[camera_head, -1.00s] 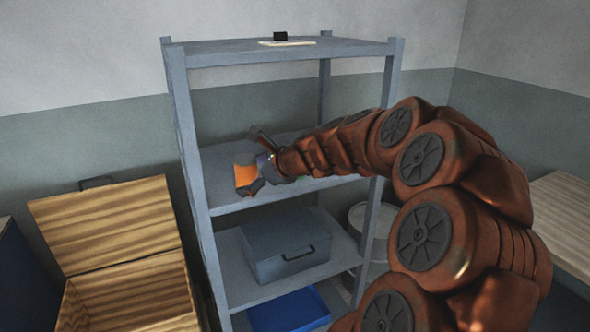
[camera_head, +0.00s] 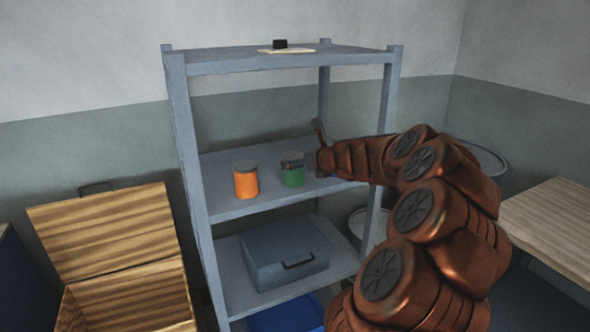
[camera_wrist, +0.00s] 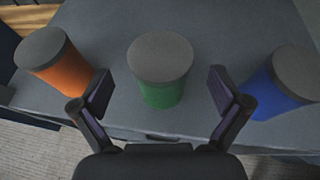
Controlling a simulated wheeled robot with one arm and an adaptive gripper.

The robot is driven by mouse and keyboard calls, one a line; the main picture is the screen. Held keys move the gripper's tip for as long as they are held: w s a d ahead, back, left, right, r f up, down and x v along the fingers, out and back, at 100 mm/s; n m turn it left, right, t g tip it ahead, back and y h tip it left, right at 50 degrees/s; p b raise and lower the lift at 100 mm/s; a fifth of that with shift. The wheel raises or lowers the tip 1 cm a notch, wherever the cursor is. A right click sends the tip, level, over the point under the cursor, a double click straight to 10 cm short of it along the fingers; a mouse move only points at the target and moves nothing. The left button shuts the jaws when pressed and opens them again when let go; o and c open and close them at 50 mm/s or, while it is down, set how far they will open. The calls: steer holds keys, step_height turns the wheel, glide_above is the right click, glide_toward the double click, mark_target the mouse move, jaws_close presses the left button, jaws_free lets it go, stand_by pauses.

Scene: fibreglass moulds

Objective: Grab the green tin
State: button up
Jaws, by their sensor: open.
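The green tin (camera_head: 293,176) with a grey lid stands upright on the middle shelf, to the right of the orange tin. In the wrist view the green tin (camera_wrist: 163,92) stands centred ahead of my gripper (camera_wrist: 161,88), with one finger to its left and one to its right. The fingers are spread apart and nothing is held. In the head view my gripper (camera_head: 307,160) is just right of the green tin, and one finger overlaps part of it.
An orange tin (camera_head: 246,183) stands to the left; it also shows in the wrist view (camera_wrist: 66,72). A blue tin (camera_wrist: 275,92) stands to the right, near my right finger. Shelf posts (camera_head: 192,160) flank the bay. A grey case (camera_head: 285,252) sits on the shelf below.

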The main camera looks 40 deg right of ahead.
steer(key=shift+x, duration=1.05)
steer(key=shift+r, duration=0.1)
steer(key=c, duration=1.4)
